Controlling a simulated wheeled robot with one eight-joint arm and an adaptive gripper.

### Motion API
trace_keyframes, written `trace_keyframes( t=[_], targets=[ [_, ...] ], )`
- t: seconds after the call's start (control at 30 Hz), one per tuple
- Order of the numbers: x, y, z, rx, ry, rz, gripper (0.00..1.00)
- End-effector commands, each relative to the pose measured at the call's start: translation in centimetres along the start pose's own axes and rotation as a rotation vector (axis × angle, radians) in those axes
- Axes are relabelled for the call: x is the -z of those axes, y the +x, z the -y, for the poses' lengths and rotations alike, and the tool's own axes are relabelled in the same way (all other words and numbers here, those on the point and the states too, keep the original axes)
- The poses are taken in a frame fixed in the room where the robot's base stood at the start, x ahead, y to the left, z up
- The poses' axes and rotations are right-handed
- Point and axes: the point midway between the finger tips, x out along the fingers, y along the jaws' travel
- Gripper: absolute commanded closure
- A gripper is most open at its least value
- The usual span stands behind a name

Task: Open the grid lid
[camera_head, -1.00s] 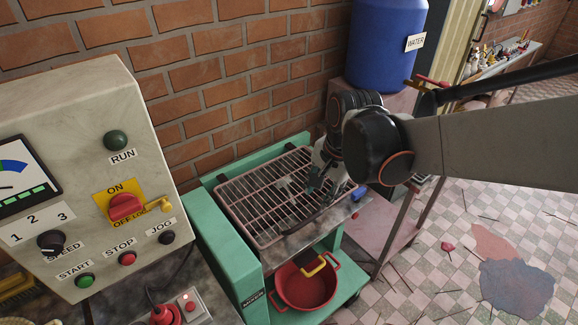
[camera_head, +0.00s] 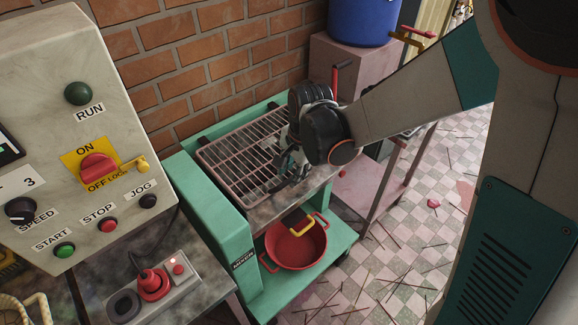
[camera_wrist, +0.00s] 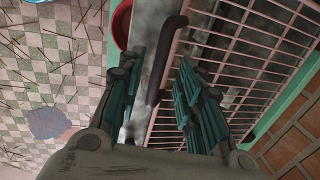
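The grid lid (camera_head: 232,152) is a pinkish wire grate lying flat across the top of the green mixer (camera_head: 219,225). In the wrist view the grid (camera_wrist: 235,55) fills the right side, and a dark curved handle (camera_wrist: 166,45) runs along its edge. My gripper (camera_head: 284,176) is over the grid's front right part, hiding some bars. In the wrist view my gripper (camera_wrist: 160,62) is open, its fingers on either side of the dark handle in the picture. Contact with the handle cannot be told.
A red pot (camera_head: 297,251) stands on the green lower shelf under a yellow handle (camera_head: 299,223). A control panel (camera_head: 55,130) stands at left, with a red plug (camera_head: 153,284) below it. A brick wall is behind. A blue barrel (camera_head: 362,18) stands on a pink block at back right.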

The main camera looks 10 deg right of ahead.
Motion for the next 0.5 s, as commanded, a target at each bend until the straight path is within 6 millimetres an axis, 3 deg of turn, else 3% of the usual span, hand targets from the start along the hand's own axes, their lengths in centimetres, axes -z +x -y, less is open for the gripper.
trace_keyframes(
  t=[0.2, 0.5],
  targets=[
    [0.0, 2.0, 0.0, 0.000, 0.000, 0.000, 0.67],
    [0.0, 2.2, 0.0, 0.000, 0.000, 0.000, 0.67]
  ],
)
